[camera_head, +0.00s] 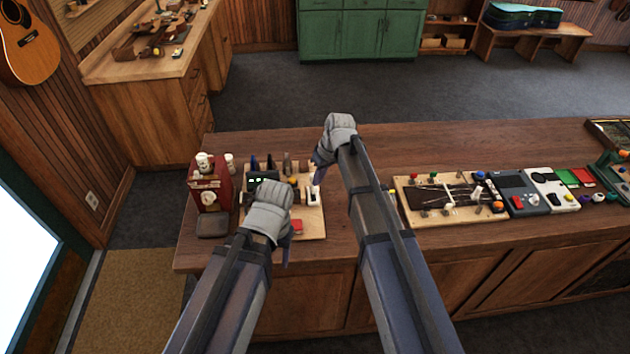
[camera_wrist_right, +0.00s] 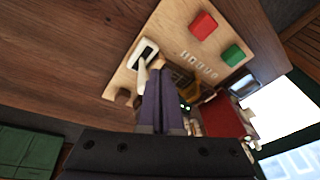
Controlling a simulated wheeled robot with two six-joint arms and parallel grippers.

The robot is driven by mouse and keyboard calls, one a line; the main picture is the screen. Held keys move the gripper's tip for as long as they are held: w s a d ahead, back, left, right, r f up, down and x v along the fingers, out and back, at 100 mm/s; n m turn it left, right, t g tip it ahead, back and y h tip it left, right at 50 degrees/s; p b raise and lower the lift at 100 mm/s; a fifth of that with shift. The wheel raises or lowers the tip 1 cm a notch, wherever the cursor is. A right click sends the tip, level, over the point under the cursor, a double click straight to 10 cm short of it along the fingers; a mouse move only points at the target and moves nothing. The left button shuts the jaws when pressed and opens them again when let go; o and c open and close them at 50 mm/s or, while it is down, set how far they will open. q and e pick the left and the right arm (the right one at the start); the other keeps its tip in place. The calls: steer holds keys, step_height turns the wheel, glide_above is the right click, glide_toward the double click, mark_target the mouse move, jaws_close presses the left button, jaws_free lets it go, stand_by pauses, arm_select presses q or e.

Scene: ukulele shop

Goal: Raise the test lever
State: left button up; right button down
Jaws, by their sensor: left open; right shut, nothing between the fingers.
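A white test lever (camera_wrist_right: 142,76) comes out of a dark slot in a white plate on the light wooden board (camera_wrist_right: 180,45). It also shows in the head view (camera_head: 315,192), at the board's right side. My right gripper (camera_wrist_right: 163,102) is shut and empty, its dark fingers right beside the lever; I cannot tell whether they touch it. In the head view my right gripper (camera_head: 317,177) is just above the lever. My left gripper (camera_head: 286,250) is at the board's front edge, and its fingers are mostly hidden behind its hand.
The board carries a red button (camera_wrist_right: 203,26), a green button (camera_wrist_right: 234,55) and a small lit display (camera_head: 259,181). A dark red box (camera_head: 208,190) stands left of it. Another panel with controls (camera_head: 450,213) lies to the right. The back of the counter is clear.

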steer(key=s+d+r+n+t+y, duration=0.1)
steer(key=s+r+n+t, duration=0.3)
steer(key=s+n, duration=0.4)
steer(key=shift+d+n+t, duration=0.3)
steer(key=shift+t, duration=0.3)
steer(key=w+a+f+b, duration=0.2)
steer(key=w+f+b, duration=0.5)
steer(key=w, duration=0.2)
steer(key=shift+w+a+f, duration=0.15)
steer(key=shift+w+a, duration=0.05)
steer(key=shift+a, duration=0.05)
steer(key=shift+w, duration=0.1)
